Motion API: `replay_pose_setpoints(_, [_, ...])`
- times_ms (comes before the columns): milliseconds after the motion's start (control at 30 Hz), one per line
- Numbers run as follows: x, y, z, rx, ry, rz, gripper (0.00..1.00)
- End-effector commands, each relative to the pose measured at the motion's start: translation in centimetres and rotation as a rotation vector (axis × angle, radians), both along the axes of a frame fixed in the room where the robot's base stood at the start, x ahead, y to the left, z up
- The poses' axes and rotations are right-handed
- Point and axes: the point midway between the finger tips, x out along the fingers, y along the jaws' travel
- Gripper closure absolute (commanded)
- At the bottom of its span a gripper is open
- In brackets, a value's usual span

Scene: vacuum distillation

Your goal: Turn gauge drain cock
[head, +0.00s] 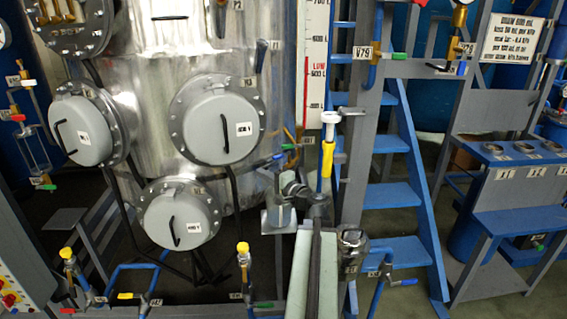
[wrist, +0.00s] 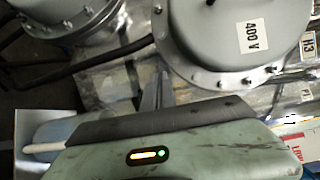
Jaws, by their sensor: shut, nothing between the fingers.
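A level gauge (head: 316,60) with a white and red scale marked LOW stands upright right of the big metal vessel. Below it are a white cap (head: 329,118), a yellow fitting (head: 327,157) and, to the left, small brass piping with a green lever (head: 289,147). I cannot tell for sure which of these is the drain cock. My gripper (head: 291,187) is just below and near this piping, shut and empty. Whether it touches anything cannot be told. In the wrist view my green arm body fills the lower part, and no cock is clear there.
The vessel (head: 235,65) carries round grey flanged covers; one marked 400 V (wrist: 222,35) is close in the wrist view. Blue steps (head: 393,195) stand to the right. Yellow-topped valves (head: 243,250) and blue pipes lie low at the front. A red-buttoned panel (head: 15,290) is at lower left.

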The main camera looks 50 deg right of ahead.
Motion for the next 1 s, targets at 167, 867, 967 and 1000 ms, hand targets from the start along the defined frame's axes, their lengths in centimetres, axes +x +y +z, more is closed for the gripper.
replay_pose_setpoints(167, [-8.7, -4.0, 0.0, 0.0, 0.0, -0.023, 1.0])
replay_pose_setpoints(867, [-7.8, -9.3, 0.0, 0.0, 0.0, -0.113, 1.0])
replay_pose_setpoints(967, [-5.7, -9.9, 0.0, 0.0, 0.0, -0.113, 1.0])
replay_pose_setpoints(1000, [-4.8, -10.1, 0.0, 0.0, 0.0, -0.113, 1.0])
